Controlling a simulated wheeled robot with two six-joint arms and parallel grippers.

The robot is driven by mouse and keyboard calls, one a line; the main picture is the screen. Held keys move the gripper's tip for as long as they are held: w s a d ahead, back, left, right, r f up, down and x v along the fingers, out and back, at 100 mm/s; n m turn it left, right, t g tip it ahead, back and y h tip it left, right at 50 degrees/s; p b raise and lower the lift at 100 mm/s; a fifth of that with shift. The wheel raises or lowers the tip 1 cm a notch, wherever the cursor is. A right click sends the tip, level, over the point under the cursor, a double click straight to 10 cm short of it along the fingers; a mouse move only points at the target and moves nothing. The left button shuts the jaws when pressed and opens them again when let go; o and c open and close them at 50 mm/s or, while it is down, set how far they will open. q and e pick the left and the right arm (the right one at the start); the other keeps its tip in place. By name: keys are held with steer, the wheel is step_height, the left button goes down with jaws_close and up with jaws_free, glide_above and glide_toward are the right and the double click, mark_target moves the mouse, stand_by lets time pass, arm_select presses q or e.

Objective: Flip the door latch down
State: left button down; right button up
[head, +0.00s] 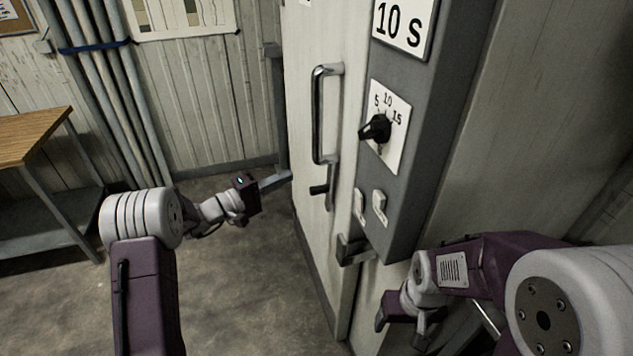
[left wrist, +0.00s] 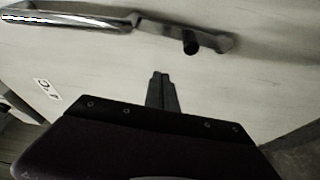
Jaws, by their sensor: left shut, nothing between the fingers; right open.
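The pale door (head: 305,60) carries a chrome pull handle (head: 317,115). Just below the handle is the latch, a short dark lever (head: 319,189) on a narrow grey plate. In the left wrist view the latch (left wrist: 190,46) points toward the camera, beside the handle's end (left wrist: 80,20). My left gripper (head: 289,176) is shut and empty, left of the latch and apart from it in the head view. Its closed fingers (left wrist: 161,76) point at the door in the left wrist view. My right gripper (head: 400,324) is open and empty, low at the right.
A grey control post with a black dial (head: 376,129) and switches (head: 379,206) stands right of the door. A metal bracket (head: 352,249) juts out low by the door's edge. A wooden table (head: 30,135) stands at the left. The floor before the door is clear.

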mark_target(321, 187)
arm_select(q)
steer(key=w+d+p, duration=0.1)
steer(key=w+d, duration=0.1)
steer(key=d, duration=0.7)
steer(key=shift+d, duration=0.15)
steer(key=shift+w, duration=0.1)
stand_by(0.4)
